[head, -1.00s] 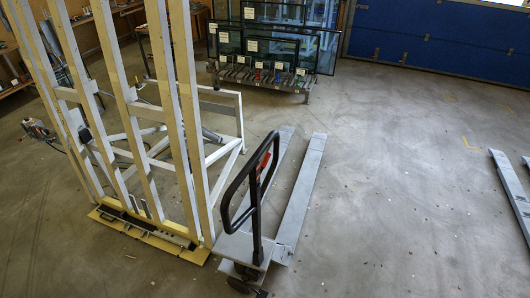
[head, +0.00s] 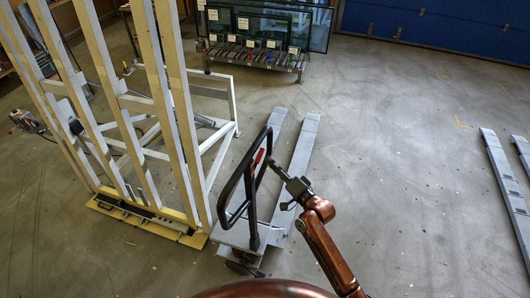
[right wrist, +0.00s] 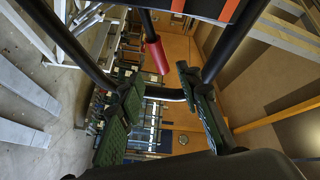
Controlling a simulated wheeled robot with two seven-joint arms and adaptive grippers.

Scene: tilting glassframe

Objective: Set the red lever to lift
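The red lever (right wrist: 156,55) shows in the right wrist view as a red grip at the end of a dark rod, inside the black loop handle (right wrist: 75,45) of a pallet truck. In the head view a red part (head: 258,157) shows near the top of that handle (head: 230,190); I cannot tell if it is the lever or a marking. My right gripper (right wrist: 157,85) is open, its two fingers spread either side of the lever's lower end, with no clear contact. In the head view it (head: 275,165) is just right of the handle's top. My left gripper is not in view.
The pallet truck's grey forks (head: 298,145) point away across the floor. A tall wooden-slatted frame (head: 165,110) stands close on the left. A rack with glass panes (head: 260,50) is at the back. Another pair of forks (head: 505,185) lies far right, with open floor between.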

